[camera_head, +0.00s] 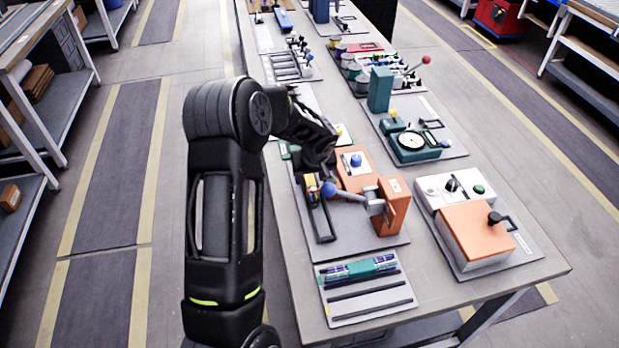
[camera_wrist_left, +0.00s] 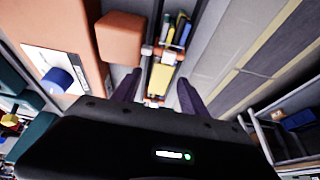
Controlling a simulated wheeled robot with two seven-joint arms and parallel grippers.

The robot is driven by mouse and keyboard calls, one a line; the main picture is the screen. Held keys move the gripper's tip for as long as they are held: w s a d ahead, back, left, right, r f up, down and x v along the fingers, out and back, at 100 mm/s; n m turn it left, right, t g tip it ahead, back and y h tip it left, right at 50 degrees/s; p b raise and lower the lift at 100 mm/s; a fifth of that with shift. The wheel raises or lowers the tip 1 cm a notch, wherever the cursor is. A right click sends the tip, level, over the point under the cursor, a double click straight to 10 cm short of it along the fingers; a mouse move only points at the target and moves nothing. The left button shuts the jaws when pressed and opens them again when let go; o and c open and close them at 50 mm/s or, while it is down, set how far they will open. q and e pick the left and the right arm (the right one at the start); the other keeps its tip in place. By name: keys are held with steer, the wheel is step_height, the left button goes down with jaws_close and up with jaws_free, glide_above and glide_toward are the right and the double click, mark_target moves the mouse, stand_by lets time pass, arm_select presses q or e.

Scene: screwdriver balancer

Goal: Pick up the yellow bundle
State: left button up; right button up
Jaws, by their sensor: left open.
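The yellow bundle (camera_head: 316,188) sits at the left edge of the table, at a black frame beside the orange fixture (camera_head: 355,172). In the left wrist view a yellow block-like shape (camera_wrist_left: 160,79) lies between and beyond the two dark fingers. My left gripper (camera_wrist_left: 159,78) is open and points down toward it, with a visible gap on each side. In the head view my left gripper (camera_head: 318,166) hangs just above and behind the bundle, partly hiding that area. Contact between fingers and bundle does not show. My right gripper is not in view.
A tray of blue and green rods (camera_head: 330,312) lies at the near end. An orange and white box fixture (camera_head: 476,235) stands to the right. The floor aisle at left is clear.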

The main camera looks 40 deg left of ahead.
arm_select(q)
steer(key=shift+w+a+f, duration=0.1)
steer(key=shift+f, duration=0.15)
stand_by(0.4)
jaws_close()
stand_by(0.4)
